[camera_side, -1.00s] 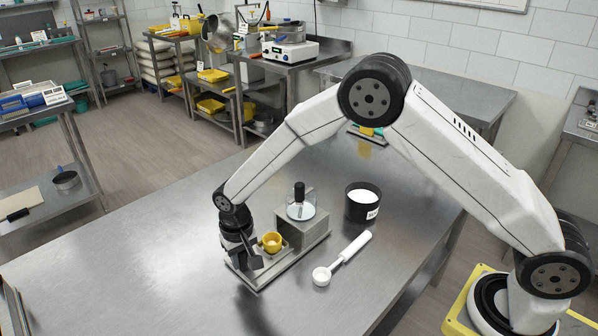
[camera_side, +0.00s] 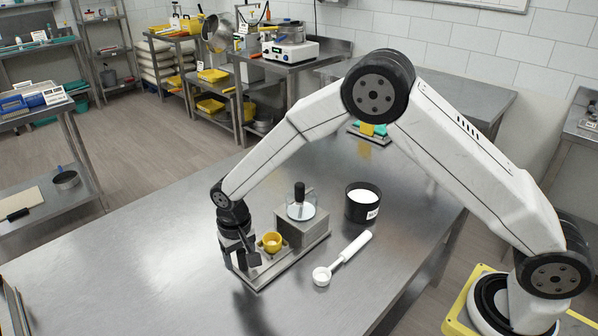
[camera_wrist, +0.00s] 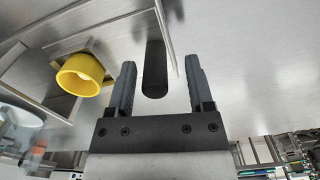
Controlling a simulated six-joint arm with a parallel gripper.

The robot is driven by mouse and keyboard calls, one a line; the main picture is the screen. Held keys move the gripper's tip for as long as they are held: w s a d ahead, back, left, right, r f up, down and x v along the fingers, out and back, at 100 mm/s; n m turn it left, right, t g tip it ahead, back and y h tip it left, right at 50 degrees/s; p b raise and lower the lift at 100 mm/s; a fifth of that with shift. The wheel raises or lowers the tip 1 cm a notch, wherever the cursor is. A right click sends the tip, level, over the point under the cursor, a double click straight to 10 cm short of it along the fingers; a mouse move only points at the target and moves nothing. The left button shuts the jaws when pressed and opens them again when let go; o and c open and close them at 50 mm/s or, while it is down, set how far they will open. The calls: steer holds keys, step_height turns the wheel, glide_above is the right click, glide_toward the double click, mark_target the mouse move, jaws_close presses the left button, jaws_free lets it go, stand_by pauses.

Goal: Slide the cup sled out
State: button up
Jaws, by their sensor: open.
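The cup sled (camera_side: 268,274) is a flat metal plate on the table, and a yellow cup (camera_side: 272,242) sits on it. The cup also shows in the wrist view (camera_wrist: 80,75). The sled lies in front of the grey depositor block (camera_side: 302,230), which has a clear hopper and a black knob. A dark handle (camera_wrist: 154,72) stands out from the sled's end in the wrist view. My gripper (camera_wrist: 160,63) is open, with one finger on each side of the handle and gaps visible. In the side view my gripper (camera_side: 240,260) is low at the sled's outer end.
A white scoop (camera_side: 342,258) lies on the table in front of the block. A black tub (camera_side: 362,203) with white contents stands behind it to the right. The steel table (camera_side: 130,260) is clear to the left of the sled.

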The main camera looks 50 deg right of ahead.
step_height(320, 180, up, 7)
steer(key=shift+f, duration=0.15)
stand_by(0.6)
steer(key=shift+s+d+r, duration=0.2)
steer(key=shift+d, duration=0.1)
steer(key=s+d+r+n+t, duration=0.1)
steer(key=s+d+r+t, duration=0.1)
steer(key=s+d, duration=1.4)
steer(key=s+r, duration=0.1)
steer(key=s, duration=0.2)
steer(key=shift+s+r+n+t, duration=0.2)
steer(key=shift+s+n+t, duration=0.1)
steer(key=shift+n, duration=0.1)
steer(key=shift+d, duration=0.1)
